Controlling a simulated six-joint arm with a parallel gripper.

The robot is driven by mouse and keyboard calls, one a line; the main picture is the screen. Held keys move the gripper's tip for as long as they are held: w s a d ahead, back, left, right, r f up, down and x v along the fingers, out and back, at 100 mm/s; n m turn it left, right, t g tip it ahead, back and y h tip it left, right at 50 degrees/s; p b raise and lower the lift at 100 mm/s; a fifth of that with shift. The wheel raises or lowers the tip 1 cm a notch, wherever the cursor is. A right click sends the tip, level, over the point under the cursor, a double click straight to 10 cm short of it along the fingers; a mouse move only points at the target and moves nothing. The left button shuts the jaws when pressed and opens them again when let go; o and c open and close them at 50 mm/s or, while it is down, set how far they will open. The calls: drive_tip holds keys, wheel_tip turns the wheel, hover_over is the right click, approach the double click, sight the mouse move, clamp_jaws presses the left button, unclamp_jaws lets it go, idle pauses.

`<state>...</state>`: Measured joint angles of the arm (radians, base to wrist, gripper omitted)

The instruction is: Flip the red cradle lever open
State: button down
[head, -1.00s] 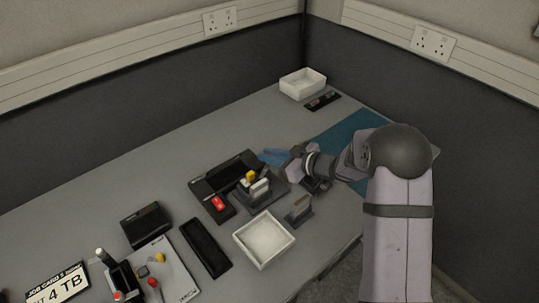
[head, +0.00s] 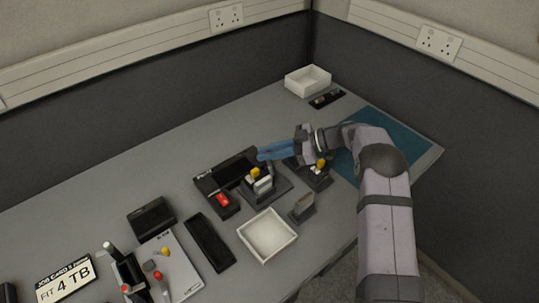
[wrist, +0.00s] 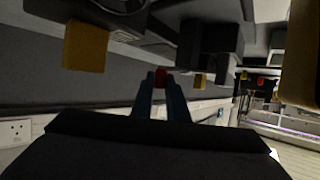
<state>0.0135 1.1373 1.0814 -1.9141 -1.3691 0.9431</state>
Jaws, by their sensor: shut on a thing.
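My gripper (head: 262,154) has blue fingers that point left over the black cradle unit (head: 207,183). In the wrist view, the two blue fingertips close on a small red piece (wrist: 160,78), which looks like the red lever. In the head view, the fingers hide this piece. The lever's angle cannot be told. A separate red block (head: 222,199) shows on the front of the cradle unit, apart from the fingers.
A yellow-knobbed holder (head: 262,185) stands just below the fingers, and another yellow knob (head: 320,163) is under my wrist. A white tray (head: 267,236), a black tray (head: 209,242) and a grey block (head: 302,207) stand in front. A white box (head: 307,79) is at the back.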

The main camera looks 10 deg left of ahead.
drive_tip(key=shift+a+f+n+g+b, duration=0.2)
drive_tip(key=shift+n+g+b, duration=0.4)
drive_tip(key=shift+b, duration=0.15)
drive_tip(key=shift+s+a+r+n+g+b, duration=0.1)
drive_tip(key=shift+s+r+n+g+b, duration=0.1)
drive_tip(key=shift+n+g+b, duration=0.25)
drive_tip(key=c, duration=1.7)
unclamp_jaws()
drive_tip(key=shift+c, duration=0.2)
drive_tip(key=shift+w, duration=0.1)
drive_tip(key=shift+w+d+r+b, duration=0.15)
drive_tip(key=shift+d+b, duration=0.15)
drive_tip(key=shift+d, duration=0.3)
drive_tip(key=s+b+v, duration=0.1)
drive_tip(key=v, duration=0.5)
drive_tip(key=shift+w, duration=0.45)
drive_tip(key=shift+r, duration=0.15)
